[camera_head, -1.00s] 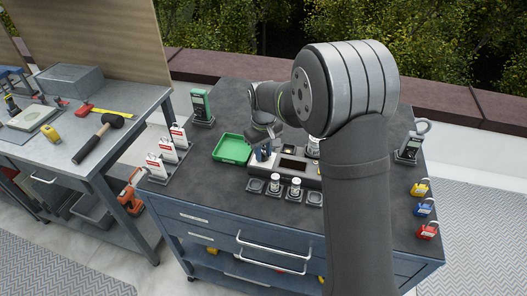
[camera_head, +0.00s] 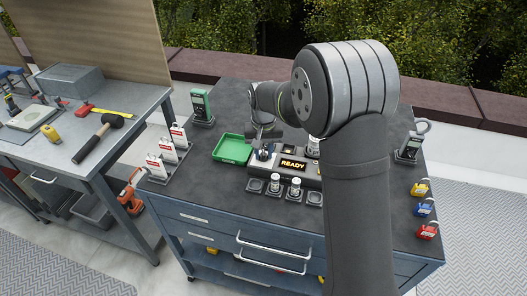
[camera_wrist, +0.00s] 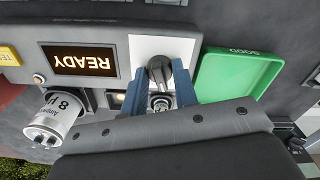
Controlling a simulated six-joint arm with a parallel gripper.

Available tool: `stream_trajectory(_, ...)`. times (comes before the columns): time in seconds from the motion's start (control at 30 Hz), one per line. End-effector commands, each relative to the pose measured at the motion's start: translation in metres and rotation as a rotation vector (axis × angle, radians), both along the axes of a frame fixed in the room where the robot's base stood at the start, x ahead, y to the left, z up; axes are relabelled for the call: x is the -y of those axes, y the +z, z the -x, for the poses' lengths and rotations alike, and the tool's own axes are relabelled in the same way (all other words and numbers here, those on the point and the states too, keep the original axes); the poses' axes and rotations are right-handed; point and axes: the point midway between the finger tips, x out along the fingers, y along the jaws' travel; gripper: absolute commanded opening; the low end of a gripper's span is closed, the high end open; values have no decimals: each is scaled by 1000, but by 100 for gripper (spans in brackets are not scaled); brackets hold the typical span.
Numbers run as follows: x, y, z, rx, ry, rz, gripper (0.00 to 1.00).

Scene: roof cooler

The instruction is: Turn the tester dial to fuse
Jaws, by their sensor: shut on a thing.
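The tester (camera_head: 312,181) is a grey box on the dark tabletop. Its display (camera_head: 293,163) is lit and reads READY; it shows upside down in the wrist view (camera_wrist: 80,60). The black dial (camera_wrist: 160,70) sits on a white panel beside the display. My gripper (camera_wrist: 162,84) has its two blue fingers on either side of the dial, shut on it. The dial's markings cannot be read. A small round metallic part (camera_wrist: 160,102) shows between the fingers. In the head view my gripper (camera_head: 263,150) is small at the tester's left end.
A green tray marked GOOD (camera_wrist: 240,75) lies close beside the dial; it is left of the tester in the head view (camera_head: 232,149). Several fuses and holders (camera_head: 295,188) sit in front. Coloured padlocks (camera_head: 424,208) lie at right.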

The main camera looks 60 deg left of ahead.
Motion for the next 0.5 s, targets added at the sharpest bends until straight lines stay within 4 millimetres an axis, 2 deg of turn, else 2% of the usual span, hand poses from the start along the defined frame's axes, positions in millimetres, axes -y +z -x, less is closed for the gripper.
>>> stream_trajectory(0.37,0,1,0,1,-5,-2,4)
stream_trajectory(0.4,0,1,0,1,-4,-2,30)
stream_trajectory(0.5,0,1,0,1,-4,-2,48)
